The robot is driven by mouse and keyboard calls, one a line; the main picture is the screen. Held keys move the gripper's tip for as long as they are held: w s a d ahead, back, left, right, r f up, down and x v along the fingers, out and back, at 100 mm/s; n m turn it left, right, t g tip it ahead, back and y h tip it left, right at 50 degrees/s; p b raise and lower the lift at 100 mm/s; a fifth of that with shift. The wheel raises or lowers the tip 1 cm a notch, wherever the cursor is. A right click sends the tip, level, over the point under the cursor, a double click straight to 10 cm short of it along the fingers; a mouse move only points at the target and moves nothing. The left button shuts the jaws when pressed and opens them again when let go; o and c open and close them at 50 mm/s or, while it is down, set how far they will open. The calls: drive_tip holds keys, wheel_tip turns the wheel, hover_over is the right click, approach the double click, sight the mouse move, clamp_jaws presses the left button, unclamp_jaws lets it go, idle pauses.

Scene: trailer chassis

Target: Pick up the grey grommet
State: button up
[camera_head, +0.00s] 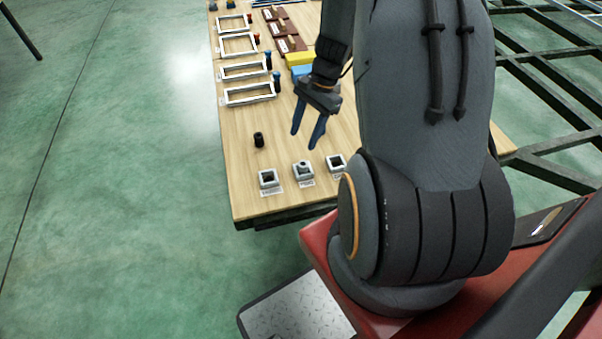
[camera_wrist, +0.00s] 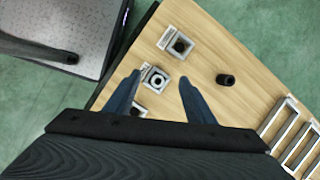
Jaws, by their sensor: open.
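A small round grey piece with a dark centre, which looks like the grey grommet (camera_wrist: 157,79), sits in the middle of three small square grey holders. In the head view it is a small grey shape (camera_head: 304,163) in the middle holder (camera_head: 303,176). My gripper (camera_head: 304,140) points down above the table, open and empty. In the wrist view its two blue fingers stand apart, with the middle holder showing between the fingertips (camera_wrist: 159,78). The gap in height between fingers and grommet is hard to tell.
A black cylinder (camera_head: 258,140) stands alone on the wooden table (camera_head: 240,190). The left holder (camera_head: 269,179) and right holder (camera_head: 336,163) flank the middle one. White frames (camera_head: 249,95), a yellow block (camera_head: 299,59) and a blue block (camera_head: 301,72) lie farther back.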

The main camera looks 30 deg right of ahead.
sight(304, 163)
drive_tip(key=f+m, duration=0.1)
drive_tip(key=f, duration=0.3)
drive_tip(key=f+m+b, duration=0.1)
drive_tip(key=f, duration=0.4)
drive_tip(key=w+d+f+m, duration=0.1)
drive_tip(key=f, duration=0.4)
drive_tip(key=shift+f+t+y+b, duration=0.15)
drive_tip(key=shift+t+y+b, duration=0.15)
drive_tip(key=shift+y+b, duration=0.1)
drive_tip(key=c, duration=1.2)
drive_tip(key=shift+o, duration=0.2)
